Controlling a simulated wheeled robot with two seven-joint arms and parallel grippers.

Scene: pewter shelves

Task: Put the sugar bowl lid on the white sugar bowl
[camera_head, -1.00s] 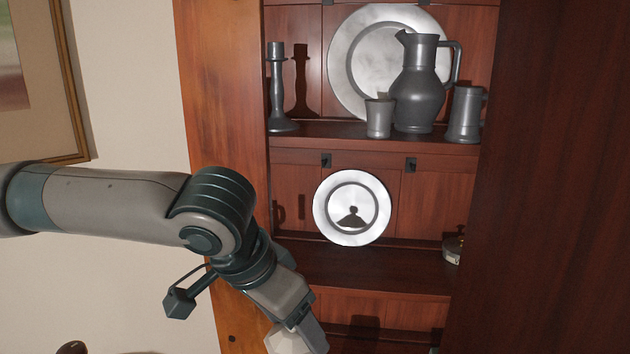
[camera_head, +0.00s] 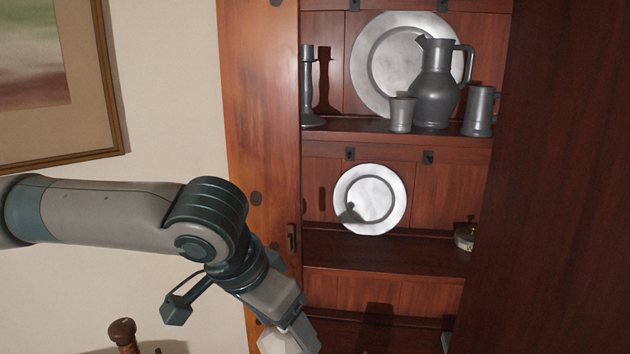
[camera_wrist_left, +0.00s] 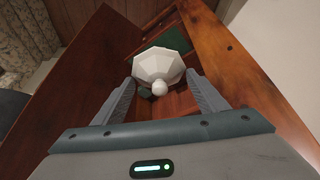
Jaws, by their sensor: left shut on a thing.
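My left gripper (camera_head: 292,338) is low in the head view, in front of the cabinet's left side. It is shut on the white sugar bowl lid (camera_head: 274,342), which is partly cut off by the frame's bottom edge. In the left wrist view the lid (camera_wrist_left: 159,66) is faceted, with a round knob pointing toward my palm, between the two fingers (camera_wrist_left: 160,92). The white sugar bowl is not seen in either view. My right gripper is not in view.
The wooden cabinet's shelves (camera_head: 385,252) hold a pewter jug (camera_head: 434,90), cups, plates (camera_head: 371,200) and a candlestick (camera_head: 310,90). A small metal item (camera_head: 464,237) sits at the middle shelf's right. A dark panel (camera_head: 550,180) stands at right. Green things (camera_wrist_left: 172,38) show behind the lid.

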